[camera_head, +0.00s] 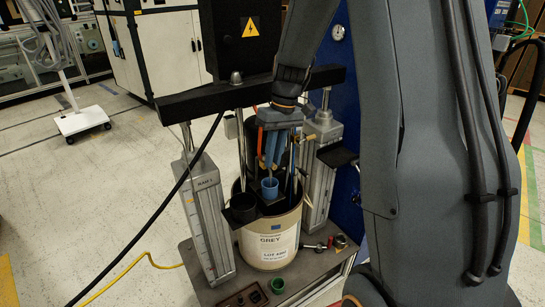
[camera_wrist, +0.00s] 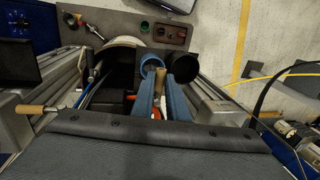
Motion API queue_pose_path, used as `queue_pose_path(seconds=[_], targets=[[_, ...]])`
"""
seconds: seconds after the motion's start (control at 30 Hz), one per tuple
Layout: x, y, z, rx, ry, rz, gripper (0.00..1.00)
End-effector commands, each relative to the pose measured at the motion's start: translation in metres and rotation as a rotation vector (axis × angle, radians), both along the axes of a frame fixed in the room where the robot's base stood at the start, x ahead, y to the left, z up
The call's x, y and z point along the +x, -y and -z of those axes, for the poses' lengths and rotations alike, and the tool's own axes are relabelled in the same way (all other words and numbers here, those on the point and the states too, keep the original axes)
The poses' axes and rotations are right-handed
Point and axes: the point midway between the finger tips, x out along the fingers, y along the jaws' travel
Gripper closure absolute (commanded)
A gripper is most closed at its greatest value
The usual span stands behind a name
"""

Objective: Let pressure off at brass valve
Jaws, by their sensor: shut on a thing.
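My gripper (camera_head: 269,166) points down over the drum (camera_head: 270,245), a cream drum labelled GREY. In the wrist view its two blue fingers (camera_wrist: 160,88) are shut on a narrow brass-coloured piece (camera_wrist: 160,80). I cannot tell for certain that this piece is the brass valve. A blue cup (camera_head: 270,187) sits just below the fingertips, and it also shows in the wrist view (camera_wrist: 151,64). A black cup (camera_head: 243,207) stands beside it. The fingers and my arm hide much of the pump top.
Grey pump columns (camera_head: 207,215) flank the drum, with a black crossbar (camera_head: 190,104) above. A black hose (camera_head: 150,245) runs at the left. A green cup (camera_head: 277,286) and a control box (camera_head: 243,299) sit on the base in front. Open floor lies left.

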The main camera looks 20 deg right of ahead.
Motion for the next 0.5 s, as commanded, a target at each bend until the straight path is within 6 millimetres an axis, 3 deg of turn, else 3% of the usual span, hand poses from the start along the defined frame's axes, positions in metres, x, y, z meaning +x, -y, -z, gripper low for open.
queue_pose_path(seconds=[0.37,0.4,0.5], targets=[[0.0011,0.0012,-0.0008,-0.002,0.004,-0.005,1.00],[0.0012,0.0012,-0.0008,-0.002,0.004,-0.005,0.82],[0.0009,0.0010,-0.0007,-0.002,0.003,-0.005,0.68]])
